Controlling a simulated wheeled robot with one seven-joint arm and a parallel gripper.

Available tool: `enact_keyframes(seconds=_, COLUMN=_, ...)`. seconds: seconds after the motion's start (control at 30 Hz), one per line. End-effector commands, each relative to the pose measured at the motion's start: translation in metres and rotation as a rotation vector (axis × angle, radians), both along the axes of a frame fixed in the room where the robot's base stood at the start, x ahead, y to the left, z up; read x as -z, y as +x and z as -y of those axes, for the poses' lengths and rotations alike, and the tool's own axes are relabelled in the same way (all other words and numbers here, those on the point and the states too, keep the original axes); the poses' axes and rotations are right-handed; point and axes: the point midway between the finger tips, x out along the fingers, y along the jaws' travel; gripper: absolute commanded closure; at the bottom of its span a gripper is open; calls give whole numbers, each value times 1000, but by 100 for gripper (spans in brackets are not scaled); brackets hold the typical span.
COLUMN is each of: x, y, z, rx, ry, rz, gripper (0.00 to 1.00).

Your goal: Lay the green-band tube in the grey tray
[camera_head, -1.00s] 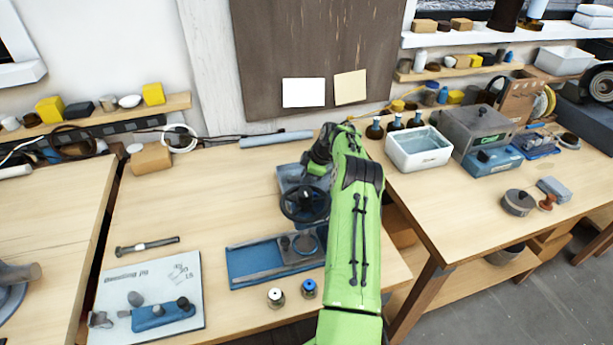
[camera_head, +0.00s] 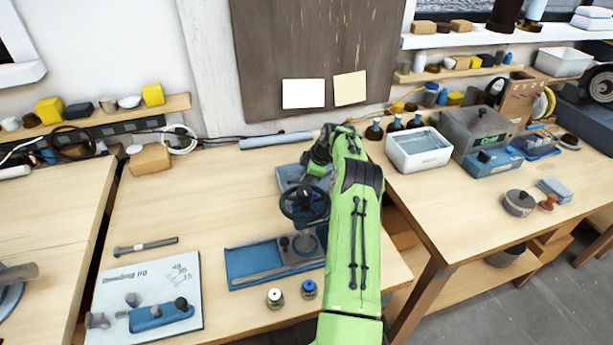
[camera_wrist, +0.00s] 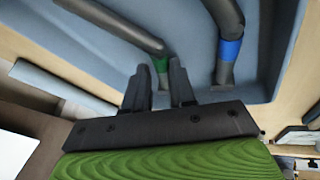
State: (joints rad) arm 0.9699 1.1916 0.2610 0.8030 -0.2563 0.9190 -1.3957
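In the wrist view, the green-band tube (camera_wrist: 162,64) is a dark bent tube inside the blue-grey walls of the grey tray (camera_wrist: 278,42). My gripper (camera_wrist: 160,74) has its two black fingers on either side of the tube's banded end. The gap is narrow, and I cannot tell whether the fingers touch it. A blue-band tube (camera_wrist: 230,50) lies in the same tray to the right, apart from the fingers. In the head view, part of the tray (camera_head: 288,172) shows behind my green arm, which hides the fingertips and both tubes.
A blue fixture (camera_head: 240,262) and two small jars (camera_head: 275,297) stand on the bench near my arm. A white board (camera_head: 185,275) with a blue jig and a hammer (camera_head: 146,246) are at left. A white bin (camera_head: 418,160) stands on the right bench.

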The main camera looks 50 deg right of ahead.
Motion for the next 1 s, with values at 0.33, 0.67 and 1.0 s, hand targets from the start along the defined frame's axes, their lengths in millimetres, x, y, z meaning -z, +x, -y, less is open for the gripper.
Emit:
enact_keyframes(seconds=0.33, x=-38, y=-24, z=1, rx=3, ry=21, rz=-27, gripper=58)
enact_keyframes(seconds=0.67, x=-105, y=-52, z=7, rx=-1, ry=19, rz=-19, gripper=58)
enact_keyframes(seconds=1.0, x=-155, y=-33, z=-48, rx=14, ry=12, rz=-50, gripper=58)
